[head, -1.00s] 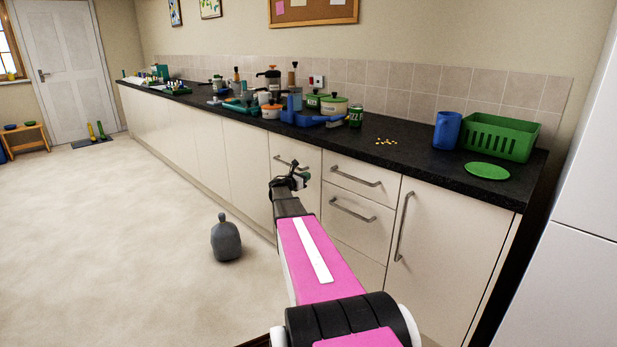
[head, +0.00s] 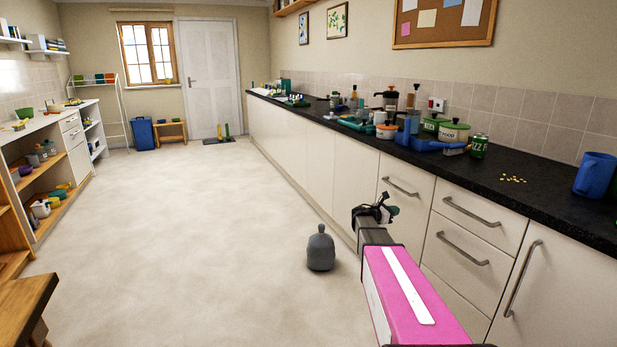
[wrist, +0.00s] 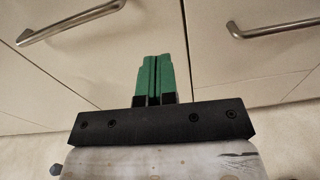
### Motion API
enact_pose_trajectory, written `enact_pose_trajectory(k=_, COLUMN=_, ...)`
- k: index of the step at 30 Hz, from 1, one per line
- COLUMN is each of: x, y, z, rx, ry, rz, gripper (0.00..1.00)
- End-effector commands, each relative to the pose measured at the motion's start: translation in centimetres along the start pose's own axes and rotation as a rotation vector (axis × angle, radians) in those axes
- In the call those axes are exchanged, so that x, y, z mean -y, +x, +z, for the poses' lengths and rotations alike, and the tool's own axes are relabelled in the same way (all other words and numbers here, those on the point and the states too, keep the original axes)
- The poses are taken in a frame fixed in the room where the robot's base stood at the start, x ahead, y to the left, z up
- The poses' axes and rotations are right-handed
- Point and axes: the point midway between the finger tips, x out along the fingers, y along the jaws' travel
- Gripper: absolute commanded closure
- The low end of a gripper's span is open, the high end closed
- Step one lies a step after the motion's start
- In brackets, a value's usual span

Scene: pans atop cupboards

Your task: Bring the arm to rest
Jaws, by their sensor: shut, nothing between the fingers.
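My gripper (head: 388,211) is at the end of my pink arm, low in front of the cream cupboard fronts and below the counter's edge. In the wrist view its green fingers (wrist: 154,78) are together with nothing between them. Drawer handles (wrist: 73,21) show beyond the fingers, apart from them.
A dark counter (head: 545,197) runs along the right, with pans, a can (head: 479,146) and a blue jug (head: 595,174). A grey bottle-like object (head: 320,250) stands on the floor left of my arm. Shelves (head: 45,205) stand at the left. The middle floor is clear.

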Motion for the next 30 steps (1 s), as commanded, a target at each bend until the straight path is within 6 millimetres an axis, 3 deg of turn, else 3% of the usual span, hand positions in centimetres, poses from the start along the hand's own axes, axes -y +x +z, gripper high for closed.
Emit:
enact_pose_trajectory(k=8, x=7.0, y=-6.6, z=-4.9, rx=-0.311, ry=0.420, rz=-0.154, gripper=1.00)
enact_pose_trajectory(k=18, x=15.9, y=-19.5, z=-11.1, rx=-0.722, ry=1.006, rz=-0.620, gripper=1.00)
enact_pose_trajectory(k=24, x=20.2, y=-28.0, z=-12.9, rx=-0.883, ry=1.259, rz=-1.004, gripper=1.00)
enact_pose_trajectory(k=30, x=22.5, y=-33.7, z=-13.1, rx=-0.947, ry=1.381, rz=-1.304, gripper=1.00)
